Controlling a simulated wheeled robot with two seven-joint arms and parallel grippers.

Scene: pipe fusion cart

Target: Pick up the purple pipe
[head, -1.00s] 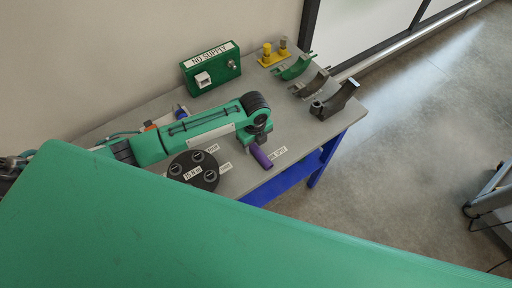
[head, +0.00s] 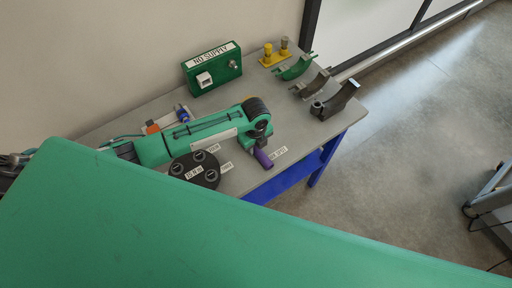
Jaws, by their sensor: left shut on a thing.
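The purple pipe (head: 263,158) is at the front edge of the grey table, beside a white label. Only its near end shows; the rest is hidden under my left gripper. My left gripper (head: 262,146) points down over the pipe and is shut on it. I cannot tell whether the pipe is clear of the tabletop. My right gripper is not in view.
A black round holder (head: 194,171) stands left of the pipe. Curved green (head: 296,67), brown (head: 312,84) and dark (head: 337,101) clamp pieces lie to the right.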

